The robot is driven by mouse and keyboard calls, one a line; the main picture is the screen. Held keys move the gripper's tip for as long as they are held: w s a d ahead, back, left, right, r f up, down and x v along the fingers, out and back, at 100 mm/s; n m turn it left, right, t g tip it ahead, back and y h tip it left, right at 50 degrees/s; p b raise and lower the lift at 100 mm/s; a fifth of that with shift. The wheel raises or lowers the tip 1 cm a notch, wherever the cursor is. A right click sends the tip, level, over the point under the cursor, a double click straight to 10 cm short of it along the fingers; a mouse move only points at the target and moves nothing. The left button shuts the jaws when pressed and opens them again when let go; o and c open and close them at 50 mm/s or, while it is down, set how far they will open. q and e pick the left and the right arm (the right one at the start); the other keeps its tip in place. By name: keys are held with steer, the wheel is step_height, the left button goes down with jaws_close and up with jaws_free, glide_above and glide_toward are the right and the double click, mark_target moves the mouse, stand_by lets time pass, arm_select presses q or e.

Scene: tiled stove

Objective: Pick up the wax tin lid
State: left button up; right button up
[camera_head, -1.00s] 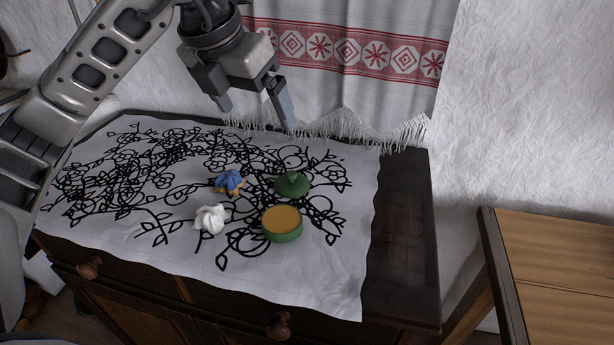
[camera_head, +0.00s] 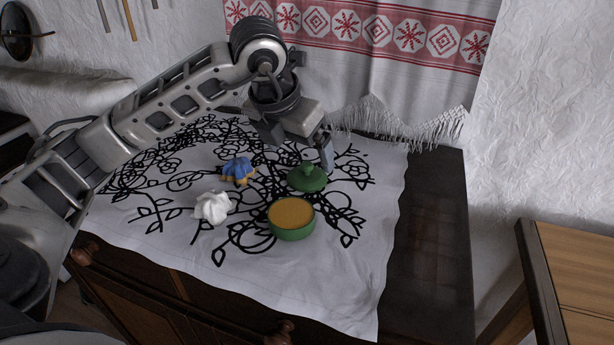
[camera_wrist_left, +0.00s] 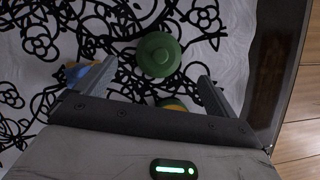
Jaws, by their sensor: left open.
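The wax tin lid (camera_head: 307,178) is a round green lid with a small knob, lying on the patterned white cloth. It also shows in the left wrist view (camera_wrist_left: 158,54), ahead of and between my left fingers. The green tin (camera_head: 292,222) with yellow-brown wax stands just in front of the lid; in the left wrist view its edge (camera_wrist_left: 173,103) peeks over my gripper's body. My left gripper (camera_head: 303,160) is open and empty, above and just behind the lid, one finger beside it in the picture. My right gripper is not in view.
A blue and tan crumpled cloth (camera_head: 237,170) and a white crumpled cloth (camera_head: 212,207) lie left of the tin. The cloth (camera_head: 340,280) covers most of a dark cabinet (camera_head: 430,240). A fringed curtain (camera_head: 400,90) hangs behind. A wooden table (camera_head: 580,270) stands at right.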

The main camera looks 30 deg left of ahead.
mark_target(307, 164)
arm_select(q)
steer(key=shift+w+x, duration=0.2)
steer(key=shift+x, duration=1.3)
steer(key=shift+w+x, duration=0.2)
steer(key=shift+x, duration=1.25)
steer(key=shift+r, duration=0.2)
steer(key=c, duration=1)
